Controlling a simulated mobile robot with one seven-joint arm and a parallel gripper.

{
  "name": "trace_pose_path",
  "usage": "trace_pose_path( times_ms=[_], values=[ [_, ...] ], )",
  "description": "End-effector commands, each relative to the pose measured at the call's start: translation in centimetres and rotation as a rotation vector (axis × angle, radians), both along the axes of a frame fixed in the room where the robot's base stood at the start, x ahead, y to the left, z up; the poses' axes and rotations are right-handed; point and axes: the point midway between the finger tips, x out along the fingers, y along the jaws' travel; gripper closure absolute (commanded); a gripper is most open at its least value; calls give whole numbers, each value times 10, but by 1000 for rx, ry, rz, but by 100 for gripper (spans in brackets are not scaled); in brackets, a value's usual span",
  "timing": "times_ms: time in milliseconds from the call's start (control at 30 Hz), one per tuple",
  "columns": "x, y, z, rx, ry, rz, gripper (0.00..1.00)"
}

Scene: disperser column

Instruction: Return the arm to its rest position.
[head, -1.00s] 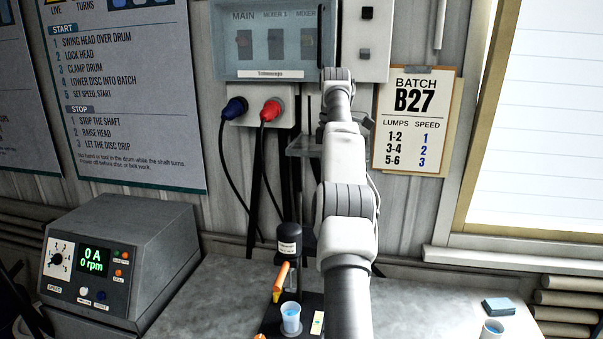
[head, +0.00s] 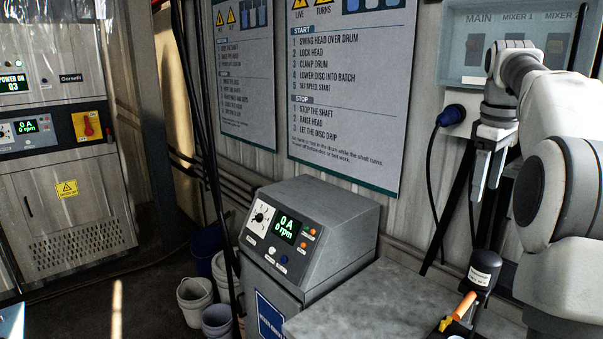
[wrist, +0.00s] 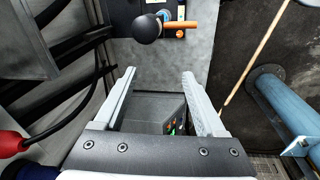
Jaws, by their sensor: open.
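My gripper (head: 487,172) hangs from my folded arm at the right of the head view, its fingers pointing down in front of the wall. In the wrist view my gripper (wrist: 158,74) has its two fingers well apart, with nothing held between them. Part of the grey speed console (wrist: 155,108) shows beyond and between the fingers, at a distance. My arm is bent, with its large joints at the right edge of the head view.
The speed console (head: 325,235), reading 0 A and 0 rpm, stands beside the grey bench (head: 370,305). A small black-topped device (head: 484,270) with an orange handle (head: 464,306) is on the bench below my gripper. Buckets (head: 195,298) stand on the floor; a cabinet (head: 70,205) is far left.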

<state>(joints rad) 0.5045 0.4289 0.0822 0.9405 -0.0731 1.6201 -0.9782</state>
Motion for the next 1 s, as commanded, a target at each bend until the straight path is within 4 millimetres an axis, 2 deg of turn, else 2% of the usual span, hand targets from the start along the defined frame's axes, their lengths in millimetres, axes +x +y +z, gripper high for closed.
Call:
trace_pose_path(
  times_ms=[33, 100, 267, 467, 767, 1000],
  values=[
    [-5, 17, 1, -4, -13, -8, 27],
    [-12, 36, 1, -6, -33, -29, 27],
    [-32, 78, -3, -6, -80, -76, 27],
    [-66, 126, -17, 9, -143, -139, 27],
    [-130, 183, -56, 62, -238, -248, 27],
    [-186, 216, -102, 130, -309, -345, 27]
  ],
)
